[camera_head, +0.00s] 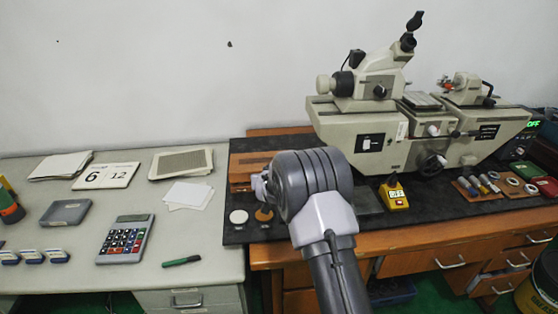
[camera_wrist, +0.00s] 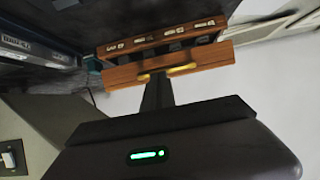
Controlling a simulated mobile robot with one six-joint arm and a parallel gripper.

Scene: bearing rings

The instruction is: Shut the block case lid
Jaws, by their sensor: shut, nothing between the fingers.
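The wooden block case (camera_head: 241,180) lies at the left end of the black mat, partly hidden behind my arm. In the wrist view the case (camera_wrist: 115,46) shows pale labels along one wooden strip. A second wooden panel with brass fittings, which looks like the lid (camera_wrist: 215,60), sits apart from that strip, with a dark gap and grey blocks between. The lid looks open; its exact angle is unclear. My gripper (camera_wrist: 158,80) is shut and empty, its tips at the panel's brass side. I cannot tell whether they touch. The head view hides the fingers behind my wrist.
A white disc (camera_head: 239,217) and a brown round piece (camera_head: 264,214) lie in front of the case. The large measuring machine (camera_head: 400,120) stands to the right, with a yellow box (camera_head: 394,195) before it. A calculator (camera_head: 126,239) lies on the left desk.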

